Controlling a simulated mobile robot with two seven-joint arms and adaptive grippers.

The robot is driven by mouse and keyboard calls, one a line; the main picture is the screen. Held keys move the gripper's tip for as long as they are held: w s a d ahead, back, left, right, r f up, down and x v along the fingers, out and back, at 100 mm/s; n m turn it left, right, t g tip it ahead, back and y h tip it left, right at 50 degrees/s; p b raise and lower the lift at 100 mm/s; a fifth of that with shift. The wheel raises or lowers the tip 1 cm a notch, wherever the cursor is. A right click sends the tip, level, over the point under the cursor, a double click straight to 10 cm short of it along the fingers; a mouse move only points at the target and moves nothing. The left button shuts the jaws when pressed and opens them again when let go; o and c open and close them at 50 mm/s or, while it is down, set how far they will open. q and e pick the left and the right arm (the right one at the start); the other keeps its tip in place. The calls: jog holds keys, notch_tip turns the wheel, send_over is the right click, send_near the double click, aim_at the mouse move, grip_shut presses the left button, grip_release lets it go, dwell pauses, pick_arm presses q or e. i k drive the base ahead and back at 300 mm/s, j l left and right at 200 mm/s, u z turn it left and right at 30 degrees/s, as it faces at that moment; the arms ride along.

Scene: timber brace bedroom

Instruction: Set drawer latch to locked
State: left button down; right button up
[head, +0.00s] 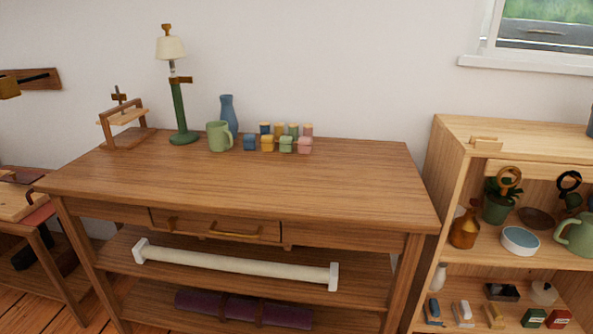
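A wooden desk (250,180) stands against the wall, with a drawer (200,220) in the middle of its front. The drawer looks closed, its front about level with the panels beside it. A long brass-coloured handle (236,234) is on its right part. A small brown piece (171,224) on its left part may be the latch. It is too small to tell which position it is in. Neither of my grippers shows in the head view.
A green lamp (180,110), green mug (219,136), blue vase (229,112) and several small coloured jars (286,145) stand at the desk's back. The front of the desktop is clear. A white roller (235,264) lies below the drawer. A shelf unit (453,180) stands at the right.

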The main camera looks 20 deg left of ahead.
aim_at(172, 221)
jog(key=u, duration=1.2)
